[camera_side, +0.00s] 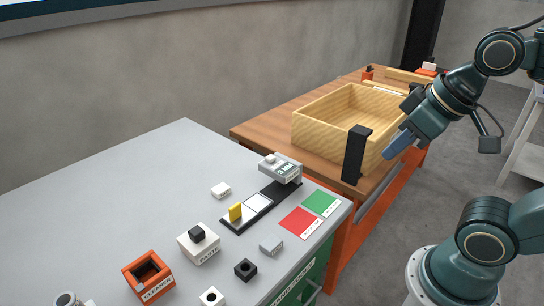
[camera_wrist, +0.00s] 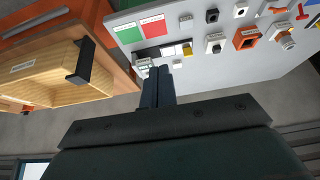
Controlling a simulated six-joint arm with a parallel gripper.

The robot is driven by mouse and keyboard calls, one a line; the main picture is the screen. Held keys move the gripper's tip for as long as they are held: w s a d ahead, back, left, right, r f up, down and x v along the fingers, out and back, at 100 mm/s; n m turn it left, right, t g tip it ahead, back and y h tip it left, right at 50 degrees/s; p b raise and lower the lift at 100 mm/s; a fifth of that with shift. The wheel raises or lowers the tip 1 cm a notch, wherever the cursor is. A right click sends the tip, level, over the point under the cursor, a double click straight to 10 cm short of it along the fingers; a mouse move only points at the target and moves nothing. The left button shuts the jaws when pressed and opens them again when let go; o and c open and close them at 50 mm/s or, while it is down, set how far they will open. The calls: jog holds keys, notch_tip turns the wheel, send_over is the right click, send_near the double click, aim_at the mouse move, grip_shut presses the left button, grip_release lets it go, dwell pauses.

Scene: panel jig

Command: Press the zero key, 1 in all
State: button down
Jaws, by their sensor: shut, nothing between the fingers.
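A small grey gauge box (camera_side: 281,168) stands at the far end of a dark strip (camera_side: 236,220) on the grey table; it also shows in the wrist view (camera_wrist: 143,62), near my fingertips. Its front has a small display with dark marks too small to read. A small pale raised part (camera_side: 270,159) on its top may be the zero key; I cannot read any label on it. My gripper (camera_side: 398,146) is shut and empty, held in the air to the right of the gauge, well apart from it. Its fingers also show in the wrist view (camera_wrist: 158,76).
A yellow block (camera_side: 235,212) and a white plate (camera_side: 259,202) are on the strip. Red (camera_side: 300,222) and green (camera_side: 320,203) pads lie to the right. A black post (camera_side: 355,155) and wooden box (camera_side: 340,120) stand near my gripper. Several small blocks occupy the table front.

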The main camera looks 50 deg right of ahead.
jog(key=shift+w, duration=0.1)
jog(key=m+t+y, duration=0.1)
jog(key=m+t, duration=0.3)
jog(key=m, duration=0.4)
send_over(273, 158)
notch_tip(273, 158, down, 12)
jog(key=shift+r, duration=0.2)
jog(key=shift+f, duration=0.1)
jog(key=shift+f, duration=4.3)
jog(key=shift+f, duration=0.15)
